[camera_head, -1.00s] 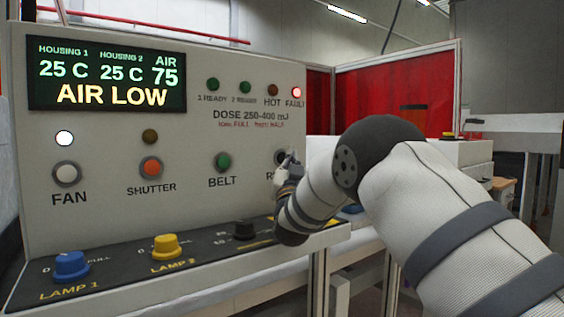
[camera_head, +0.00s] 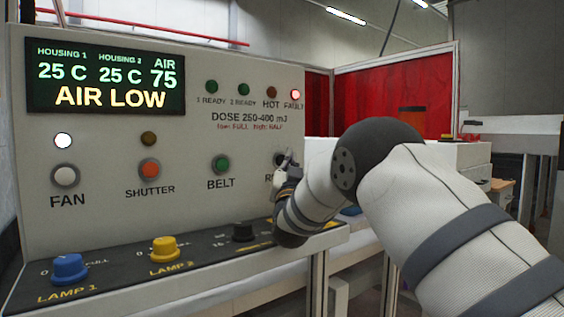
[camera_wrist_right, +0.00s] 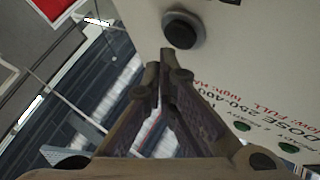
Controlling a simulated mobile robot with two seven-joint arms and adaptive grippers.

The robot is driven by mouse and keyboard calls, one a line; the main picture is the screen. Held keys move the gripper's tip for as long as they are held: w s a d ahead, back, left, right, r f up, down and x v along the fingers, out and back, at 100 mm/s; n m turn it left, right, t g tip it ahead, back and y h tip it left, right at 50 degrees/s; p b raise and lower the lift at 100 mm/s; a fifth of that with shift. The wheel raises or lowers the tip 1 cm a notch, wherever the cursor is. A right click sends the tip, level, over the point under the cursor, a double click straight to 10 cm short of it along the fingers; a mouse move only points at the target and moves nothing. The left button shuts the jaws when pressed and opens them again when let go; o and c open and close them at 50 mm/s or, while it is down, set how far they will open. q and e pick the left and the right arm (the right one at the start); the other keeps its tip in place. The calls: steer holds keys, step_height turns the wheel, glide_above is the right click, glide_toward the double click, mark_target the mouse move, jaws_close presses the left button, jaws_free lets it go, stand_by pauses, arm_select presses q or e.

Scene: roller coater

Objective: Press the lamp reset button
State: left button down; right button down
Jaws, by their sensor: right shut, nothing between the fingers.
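The reset button is a dark round button with a grey rim, right of the belt button on the panel. In the head view (camera_head: 279,159) it is partly hidden by my right gripper, and its label shows only an "R". In the right wrist view the dark button (camera_wrist_right: 181,31) shows whole, just beyond and slightly right of the fingertips. My right gripper (camera_head: 288,160) is shut and empty, close in front of the panel beside the button; it also shows in the wrist view (camera_wrist_right: 163,62). I cannot tell whether it touches the button. My left gripper is not in view.
The panel (camera_head: 110,140) carries fan (camera_head: 65,175), shutter (camera_head: 149,169) and belt (camera_head: 221,165) buttons. The display (camera_head: 105,81) reads AIR LOW, and the fault light (camera_head: 295,94) glows red. Lamp knobs, blue (camera_head: 70,268) and yellow (camera_head: 163,249), stand on the ledge below.

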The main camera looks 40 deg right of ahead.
steer(key=shift+w, duration=0.1)
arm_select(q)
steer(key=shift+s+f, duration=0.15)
arm_select(e)
steer(key=shift+w, duration=0.35)
arm_select(q)
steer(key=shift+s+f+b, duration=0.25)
steer(key=shift+b, duration=0.05)
arm_select(e)
steer(key=shift+w, duration=0.4)
stand_by(0.5)
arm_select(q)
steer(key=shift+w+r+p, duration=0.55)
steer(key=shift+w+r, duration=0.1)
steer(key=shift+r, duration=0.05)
arm_select(e)
steer(key=shift+s, duration=0.85)
